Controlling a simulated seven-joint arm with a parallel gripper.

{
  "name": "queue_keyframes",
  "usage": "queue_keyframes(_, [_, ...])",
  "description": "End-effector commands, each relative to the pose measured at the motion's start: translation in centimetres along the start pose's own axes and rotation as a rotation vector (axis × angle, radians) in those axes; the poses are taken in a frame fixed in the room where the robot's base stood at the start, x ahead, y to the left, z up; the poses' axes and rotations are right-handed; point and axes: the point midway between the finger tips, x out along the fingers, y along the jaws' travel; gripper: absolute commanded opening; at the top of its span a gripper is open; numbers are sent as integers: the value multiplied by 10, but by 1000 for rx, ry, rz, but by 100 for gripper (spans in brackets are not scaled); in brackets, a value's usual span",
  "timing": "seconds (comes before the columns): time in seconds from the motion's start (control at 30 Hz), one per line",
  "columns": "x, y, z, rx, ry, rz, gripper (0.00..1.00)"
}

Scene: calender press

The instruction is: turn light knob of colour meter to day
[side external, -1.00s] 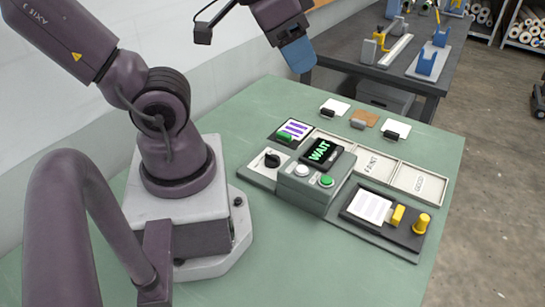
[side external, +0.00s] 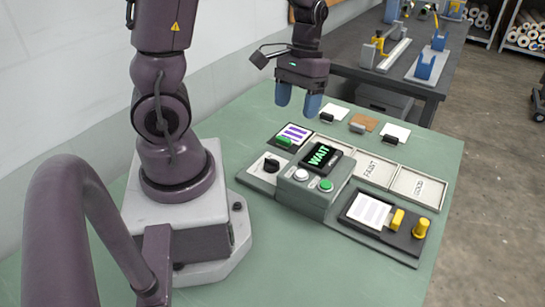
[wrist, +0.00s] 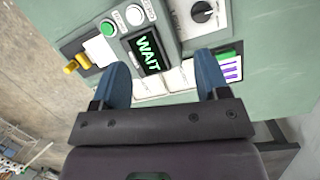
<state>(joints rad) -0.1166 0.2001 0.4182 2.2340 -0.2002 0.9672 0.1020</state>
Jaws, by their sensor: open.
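The colour meter (side external: 313,185) is a grey box on the green table, and its dark screen (side external: 320,157) reads WAIT in green. A black light knob (side external: 271,164) sits on a pale dial plate at the meter's left; it also shows at the top of the wrist view (wrist: 203,12). The setting it points to is too small to read. My gripper (side external: 298,101) is open and empty, with blue fingers pointing down, above the table beyond the knob and meter. In the wrist view its fingers (wrist: 163,72) are spread apart, clear of the knob.
A white button (side external: 301,175) and green button (side external: 326,185) are on the meter. A purple-striped card with a green clip (side external: 284,141) lies behind the knob. Labelled trays (side external: 375,170) are at the right, a yellow-handled holder (side external: 408,222) in front. Several clipped samples stand at the back.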

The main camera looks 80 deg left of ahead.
Motion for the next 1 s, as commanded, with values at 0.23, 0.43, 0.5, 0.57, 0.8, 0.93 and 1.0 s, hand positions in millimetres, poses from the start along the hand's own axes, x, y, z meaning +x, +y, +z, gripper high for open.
queue_keyframes(0.23, [46,-63,-33,-222,-157,-47,68])
queue_keyframes(0.43, [45,-81,-56,-250,-141,-21,68])
queue_keyframes(0.5, [48,-78,-53,-228,-150,-6,68])
queue_keyframes(0.57, [52,-78,-52,-222,-152,-8,68])
queue_keyframes(0.8, [94,-77,-45,-224,-156,-9,68])
queue_keyframes(0.93, [122,-77,-40,-224,-155,-9,68])
queue_keyframes(1.0, [135,-77,-39,-223,-154,-9,68])
